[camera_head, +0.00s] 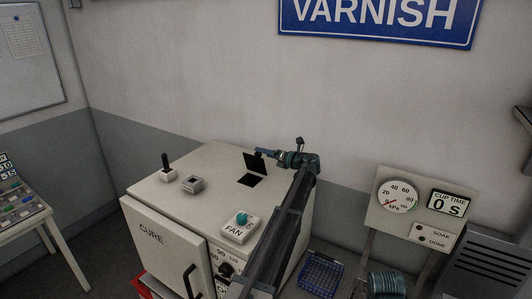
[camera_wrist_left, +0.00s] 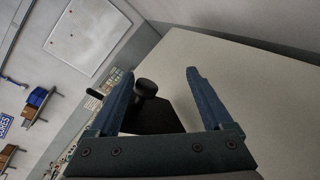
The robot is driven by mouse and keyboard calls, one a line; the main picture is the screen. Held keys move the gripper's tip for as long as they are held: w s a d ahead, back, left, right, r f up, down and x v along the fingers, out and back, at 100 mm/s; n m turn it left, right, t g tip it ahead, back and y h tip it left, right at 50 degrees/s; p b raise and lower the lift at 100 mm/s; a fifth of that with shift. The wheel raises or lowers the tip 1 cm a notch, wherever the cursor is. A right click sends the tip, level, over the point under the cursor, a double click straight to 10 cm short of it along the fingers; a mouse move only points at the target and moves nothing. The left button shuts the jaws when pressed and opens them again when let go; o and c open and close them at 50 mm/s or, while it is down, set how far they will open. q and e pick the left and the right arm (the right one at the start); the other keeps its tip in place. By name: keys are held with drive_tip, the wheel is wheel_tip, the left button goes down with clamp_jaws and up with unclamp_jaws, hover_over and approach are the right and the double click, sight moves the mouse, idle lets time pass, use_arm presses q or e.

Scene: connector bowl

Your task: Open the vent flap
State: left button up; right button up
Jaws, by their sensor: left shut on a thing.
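The vent flap (camera_head: 255,163) is a small black plate on top of the white CURE cabinet (camera_head: 215,160). It stands raised at a steep tilt behind a dark square opening (camera_head: 249,181). My left gripper (camera_head: 268,153) is at the flap's upper edge, reaching in from the right side of the cabinet top. In the left wrist view, the black flap (camera_wrist_left: 152,115) and a round black knob (camera_wrist_left: 146,88) show between the blue fingers (camera_wrist_left: 158,90). The gripper is shut on the flap; the exact contact is hard to see.
On the cabinet top stand a black lever (camera_head: 165,161), a small grey fitting (camera_head: 193,184) and a FAN box with a teal knob (camera_head: 241,218). A gauge and timer panel (camera_head: 420,212) stands at the right. A blue wire basket (camera_head: 320,274) sits low beside the cabinet.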

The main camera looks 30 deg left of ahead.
use_arm(q)
drive_tip(key=shift+o, duration=0.2)
drive_tip(key=shift+w+a+f, duration=0.15)
idle(0.4)
drive_tip(key=p+v, duration=0.2)
drive_tip(key=v, duration=1.1)
drive_tip(key=shift+d+r+p, duration=0.25)
drive_tip(key=shift+d+p, duration=0.05)
drive_tip(key=shift+d, duration=0.05)
